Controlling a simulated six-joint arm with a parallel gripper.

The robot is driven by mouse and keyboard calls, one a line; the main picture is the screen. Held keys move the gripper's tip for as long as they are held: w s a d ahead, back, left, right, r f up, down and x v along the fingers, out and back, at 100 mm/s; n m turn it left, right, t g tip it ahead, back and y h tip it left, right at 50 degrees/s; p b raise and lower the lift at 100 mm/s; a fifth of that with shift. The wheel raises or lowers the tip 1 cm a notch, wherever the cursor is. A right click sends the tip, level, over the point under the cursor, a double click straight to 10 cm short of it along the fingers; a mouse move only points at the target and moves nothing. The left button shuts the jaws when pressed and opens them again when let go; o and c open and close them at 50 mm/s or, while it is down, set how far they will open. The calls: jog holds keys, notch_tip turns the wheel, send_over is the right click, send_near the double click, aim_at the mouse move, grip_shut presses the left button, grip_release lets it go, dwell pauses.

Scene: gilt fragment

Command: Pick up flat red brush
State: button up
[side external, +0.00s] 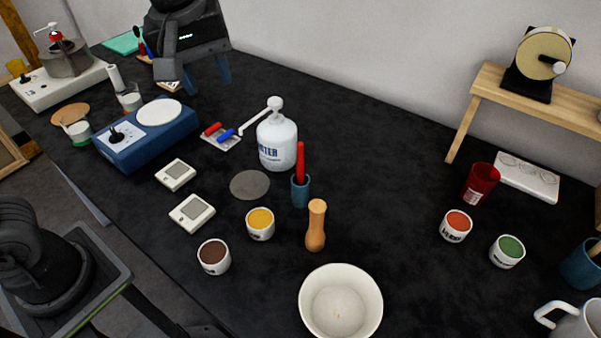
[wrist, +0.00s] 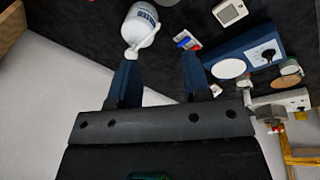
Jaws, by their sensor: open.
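A red brush (side external: 300,160) stands nearly upright in a small blue cup (side external: 300,192), in front of the white pump bottle in the side view. Its lower end is hidden in the cup, and I cannot tell how flat it is. My gripper (side external: 207,86) is open and empty, high at the back of the table and well away from the brush. In the wrist view my gripper's two blue fingers (wrist: 159,64) are apart with nothing between them. The brush is not clearly seen there.
The pump bottle (side external: 277,140) stands close behind the cup. A wooden pestle (side external: 316,226), a yellow paint jar (side external: 260,223) and a white bowl (side external: 341,302) lie nearer the front. A blue device (side external: 148,134) is at left.

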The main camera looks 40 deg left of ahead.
jog(key=w+d+f+n+g, duration=0.1)
jog(key=w+d+n, duration=0.3)
jog(key=w+d, duration=0.1)
jog(key=n+g+y, duration=0.1)
jog(key=n+g, duration=0.1)
jog(key=n, duration=0.4)
send_near(297, 174)
jog(key=f, duration=0.6)
jog(key=shift+w+a, duration=0.1)
jog(key=shift+a, duration=0.3)
jog(key=shift+r, duration=0.1)
jog(key=shift+c, duration=0.2)
grip_shut()
